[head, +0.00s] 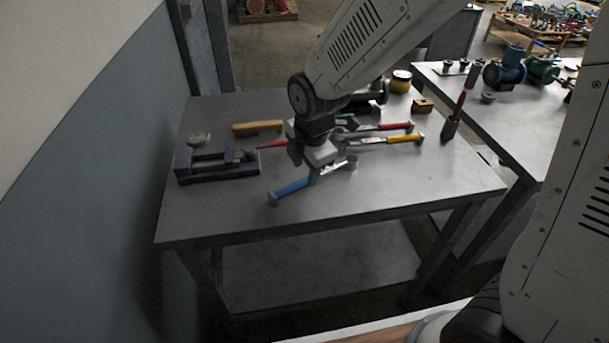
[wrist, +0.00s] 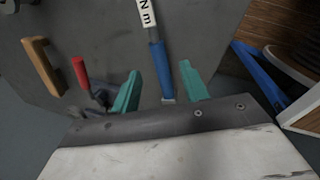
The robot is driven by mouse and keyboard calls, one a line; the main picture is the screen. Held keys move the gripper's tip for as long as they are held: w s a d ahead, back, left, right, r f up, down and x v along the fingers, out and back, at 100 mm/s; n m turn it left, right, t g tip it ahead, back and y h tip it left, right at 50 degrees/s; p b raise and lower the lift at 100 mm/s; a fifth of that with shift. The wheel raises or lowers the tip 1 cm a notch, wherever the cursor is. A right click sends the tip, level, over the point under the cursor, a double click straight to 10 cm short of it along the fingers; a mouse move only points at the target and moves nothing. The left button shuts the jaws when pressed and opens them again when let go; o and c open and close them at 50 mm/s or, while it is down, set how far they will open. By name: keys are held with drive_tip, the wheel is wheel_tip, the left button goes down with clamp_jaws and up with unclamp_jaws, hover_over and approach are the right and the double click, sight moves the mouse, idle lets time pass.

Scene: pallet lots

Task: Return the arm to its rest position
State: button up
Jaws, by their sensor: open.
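My arm reaches over the grey workbench (head: 370,195) in the head view. My gripper (head: 314,176) points down at a tool with a blue handle (head: 291,188), which lies near the middle of the bench. In the wrist view the teal fingers of my gripper (wrist: 161,84) are apart. The blue handle (wrist: 160,68) shows between them, with a white "N m" label further up its shaft. I cannot tell how far the fingertips are above the tool.
A dark vise (head: 216,166) is at the bench's left. A wooden handle (head: 258,127), a red-handled tool (head: 391,126) and a yellow-handled tool (head: 404,138) lie behind my gripper. A second table (head: 505,118) stands at right. A wall (head: 75,190) borders the left. The bench front is clear.

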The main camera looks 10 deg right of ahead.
drive_tip(key=s+d+r+m, duration=0.8)
drive_tip(key=s+m, duration=0.3)
drive_tip(key=s+d+r+m, duration=0.8)
drive_tip(key=s+m, duration=0.3)
drive_tip(key=s, duration=0.1)
drive_tip(key=shift+d+r+g+h, duration=0.15)
drive_tip(key=shift+d+g+h, duration=0.15)
drive_tip(key=shift+g+h, duration=0.1)
drive_tip(key=shift+s, duration=0.1)
